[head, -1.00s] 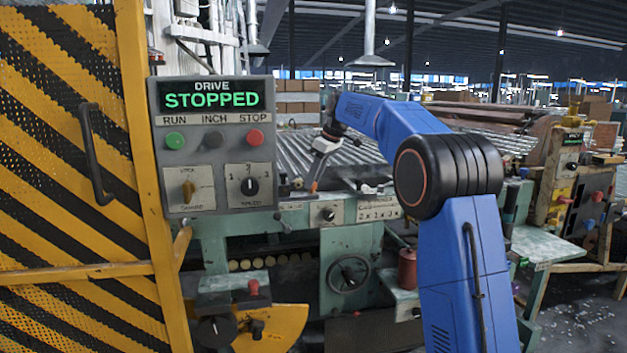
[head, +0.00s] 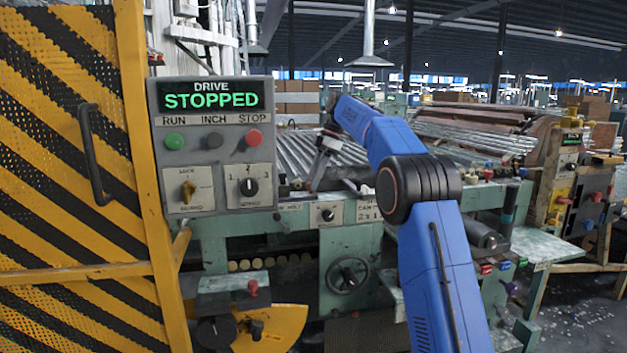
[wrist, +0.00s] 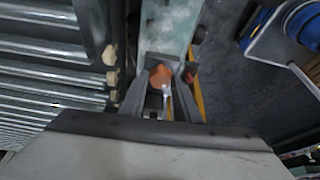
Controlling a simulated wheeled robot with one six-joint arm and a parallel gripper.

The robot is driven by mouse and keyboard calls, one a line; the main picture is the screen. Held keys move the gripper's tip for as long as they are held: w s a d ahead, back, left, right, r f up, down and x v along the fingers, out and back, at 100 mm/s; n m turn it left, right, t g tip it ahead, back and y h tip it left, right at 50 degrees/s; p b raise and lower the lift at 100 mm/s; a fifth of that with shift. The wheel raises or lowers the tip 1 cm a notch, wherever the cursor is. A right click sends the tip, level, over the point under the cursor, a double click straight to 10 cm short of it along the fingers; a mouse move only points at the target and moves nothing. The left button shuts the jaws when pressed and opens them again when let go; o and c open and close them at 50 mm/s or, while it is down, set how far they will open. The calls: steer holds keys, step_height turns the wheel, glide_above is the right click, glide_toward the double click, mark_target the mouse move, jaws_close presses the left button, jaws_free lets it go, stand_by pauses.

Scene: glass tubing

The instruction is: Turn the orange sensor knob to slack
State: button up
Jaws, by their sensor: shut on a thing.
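The orange sensor knob (wrist: 160,76) shows in the wrist view between the two fingers of my gripper (wrist: 161,92), on a pale green machine rail (wrist: 170,30). My gripper is shut on the knob. A small pale mark shows on the knob's near side, but I cannot read its setting. In the head view my gripper (head: 318,178) reaches down to the machine's front rail, left of my blue arm. The knob is too small and covered to make out there.
A control box (head: 218,145) reading "DRIVE STOPPED" stands left of my gripper. A yellow-and-black striped guard (head: 70,200) fills the far left. Metal rollers (wrist: 50,70) lie close to the left in the wrist view. A handwheel (head: 348,274) sits below the rail.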

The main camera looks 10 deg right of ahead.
stand_by(0.3)
steer(key=o, duration=1)
steer(key=shift+r, duration=0.1)
